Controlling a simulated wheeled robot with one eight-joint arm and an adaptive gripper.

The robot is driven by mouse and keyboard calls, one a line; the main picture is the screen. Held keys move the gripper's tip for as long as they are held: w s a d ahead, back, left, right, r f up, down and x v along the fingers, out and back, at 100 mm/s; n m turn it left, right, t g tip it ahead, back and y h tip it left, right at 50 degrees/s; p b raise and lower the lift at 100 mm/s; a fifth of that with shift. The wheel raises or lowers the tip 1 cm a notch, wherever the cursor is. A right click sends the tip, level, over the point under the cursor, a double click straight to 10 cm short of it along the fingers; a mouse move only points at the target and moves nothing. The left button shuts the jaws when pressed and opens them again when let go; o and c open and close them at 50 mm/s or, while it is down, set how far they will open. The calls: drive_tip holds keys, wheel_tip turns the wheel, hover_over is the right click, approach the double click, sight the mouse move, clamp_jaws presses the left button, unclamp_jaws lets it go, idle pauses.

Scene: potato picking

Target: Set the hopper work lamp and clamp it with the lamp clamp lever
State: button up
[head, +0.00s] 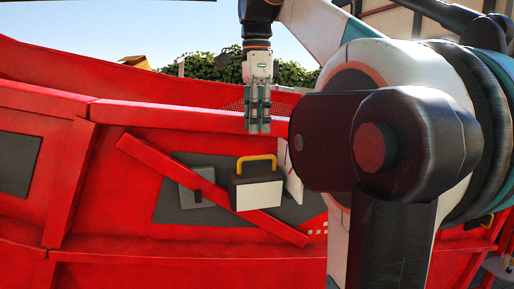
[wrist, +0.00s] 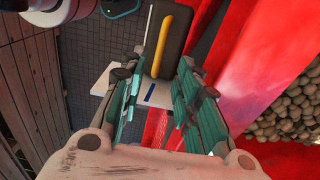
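The work lamp (head: 256,190) is a dark box with a pale front and a yellow handle (head: 257,159) on top, at the red hopper wall. My gripper (head: 258,130) points down above the lamp, apart from it. In the wrist view my gripper (wrist: 155,72) is open, its two fingers spread with nothing held. The lamp's yellow handle (wrist: 163,42) and dark body show beyond the gap between the fingertips. A grey plate (head: 187,180) with a small dark upright piece (head: 198,196), possibly the lamp clamp lever, is left of the lamp.
A slanting red bar (head: 160,165) crosses the red hopper wall (head: 110,190) near the lamp. A white panel (head: 293,172) stands right of the lamp. Potatoes (wrist: 292,112) lie beyond the red wall in the wrist view. My arm covers the right of the head view.

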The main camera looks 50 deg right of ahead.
hover_over(257, 180)
drive_tip(key=w+d, duration=0.2)
drive_tip(key=shift+f+p, duration=0.4)
drive_tip(key=shift+f, duration=3.1)
clamp_jaws()
